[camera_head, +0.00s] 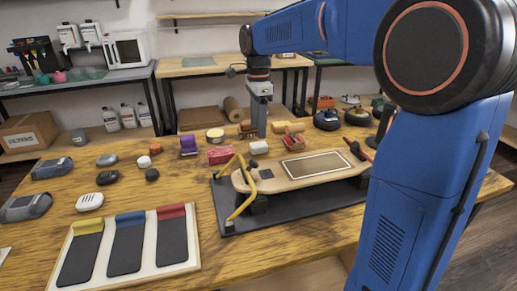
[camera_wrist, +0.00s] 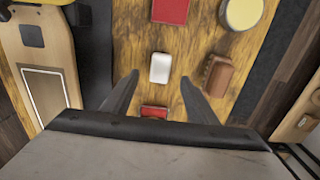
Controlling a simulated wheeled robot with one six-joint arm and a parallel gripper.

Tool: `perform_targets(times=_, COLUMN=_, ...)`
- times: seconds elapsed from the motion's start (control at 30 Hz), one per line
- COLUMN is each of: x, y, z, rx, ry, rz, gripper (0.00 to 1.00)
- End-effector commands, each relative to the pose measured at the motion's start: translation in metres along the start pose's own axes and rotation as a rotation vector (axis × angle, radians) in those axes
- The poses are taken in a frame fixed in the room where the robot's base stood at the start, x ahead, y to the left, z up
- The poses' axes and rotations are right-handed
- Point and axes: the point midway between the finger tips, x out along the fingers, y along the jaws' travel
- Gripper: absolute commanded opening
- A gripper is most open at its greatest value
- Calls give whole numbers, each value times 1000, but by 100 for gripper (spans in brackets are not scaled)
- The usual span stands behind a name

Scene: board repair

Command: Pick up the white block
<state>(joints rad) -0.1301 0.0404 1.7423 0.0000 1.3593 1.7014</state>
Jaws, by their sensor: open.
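The white block (camera_head: 259,147) lies on the wooden table behind the skateboard deck. In the wrist view the white block (camera_wrist: 160,68) lies flat on the wood, near the line between my fingertips. My gripper (camera_wrist: 159,82) is open and empty, with a finger on either side of the block's near end. Neither finger visibly touches it. In the head view my gripper (camera_head: 261,122) points down above the table just behind the block; its fingertips are not clear there.
Another red block (camera_wrist: 170,10) and a yellow round piece (camera_wrist: 242,13) lie beyond. The skateboard deck (camera_head: 321,178) sits on a dark mat (camera_head: 229,215).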

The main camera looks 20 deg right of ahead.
Motion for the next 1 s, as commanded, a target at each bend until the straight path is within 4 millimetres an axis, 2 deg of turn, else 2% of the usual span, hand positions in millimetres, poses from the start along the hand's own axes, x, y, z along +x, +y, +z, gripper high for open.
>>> perform_targets(times=0.1, x=13, y=0, z=0, rx=0, ry=0, rz=1, gripper=53)
perform_targets(times=0.37, x=30, y=0, z=-1, rx=0, ry=0, rz=1, gripper=53)
perform_targets(times=0.63, x=65, y=-1, z=-2, rx=0, ry=0, rz=2, gripper=53)
perform_targets(times=0.97, x=71, y=-2, z=-1, rx=0, ry=0, rz=-1, gripper=53)
perform_targets(times=1.0, x=71, y=-2, z=-1, rx=0, ry=0, rz=-1, gripper=48)
